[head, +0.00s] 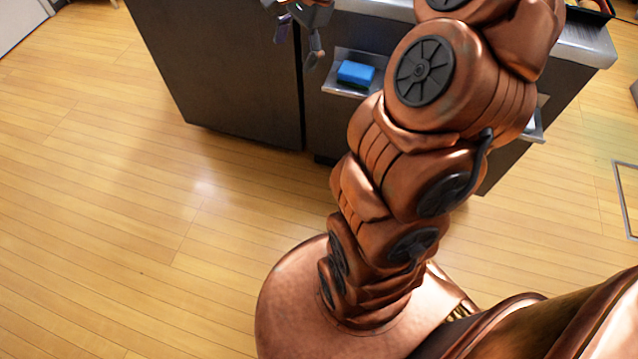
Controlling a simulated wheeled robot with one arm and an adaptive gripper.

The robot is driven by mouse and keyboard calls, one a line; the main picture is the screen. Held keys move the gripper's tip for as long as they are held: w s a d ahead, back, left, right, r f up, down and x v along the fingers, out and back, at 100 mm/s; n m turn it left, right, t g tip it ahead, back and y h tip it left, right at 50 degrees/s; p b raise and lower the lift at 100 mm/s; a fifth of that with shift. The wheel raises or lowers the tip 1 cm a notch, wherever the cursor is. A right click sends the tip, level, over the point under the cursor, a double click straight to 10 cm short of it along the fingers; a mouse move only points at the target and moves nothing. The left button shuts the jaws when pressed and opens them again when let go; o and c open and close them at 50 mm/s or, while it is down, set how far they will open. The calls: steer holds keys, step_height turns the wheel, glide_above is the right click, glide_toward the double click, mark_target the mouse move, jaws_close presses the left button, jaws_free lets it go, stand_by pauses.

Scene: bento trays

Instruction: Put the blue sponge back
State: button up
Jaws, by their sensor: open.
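The blue sponge (356,73) is a small bright blue block with a darker underside. It lies on a small metal shelf (343,91) fixed to the front of the dark cabinet. My gripper (297,52) is at the top of the head view, above and to the left of the sponge. Its fingers are apart and point down, and it does not touch the sponge. The upper part of my gripper is cut off by the picture's top edge. My copper-coloured arm covers the area just right of the sponge.
The dark cabinet (235,85) has a light metal worktop (585,40) along its top. Part of another light ledge (538,127) shows to the right behind my arm. A thin frame-like object (622,190) is at the right edge. The wooden floor (130,220) at left is clear.

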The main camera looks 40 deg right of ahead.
steer(key=s+a+n+g, duration=0.1)
steer(key=s+a+n, duration=0.4)
steer(key=a, duration=0.3)
steer(key=s+a+f+n+g+h, duration=0.1)
steer(key=s+a+n, duration=0.1)
steer(key=s+n, duration=0.2)
steer(key=s+a+f+n+g+h, duration=0.1)
steer(key=s+a+f+n, duration=0.1)
steer(key=s, duration=0.9)
steer(key=s+a+f+n+g+h, duration=0.1)
steer(key=s+a+n, duration=0.2)
steer(key=s+n, duration=0.3)
steer(key=shift+s+a+f+g+h, duration=0.3)
steer(key=shift+s+a+g, duration=0.1)
steer(key=shift+s, duration=0.65)
step_height(320, 180, up, 19)
steer(key=t+p, duration=0.1)
steer(key=p, duration=1.6)
steer(key=shift+w+f, duration=0.15)
steer(key=shift+w, duration=0.25)
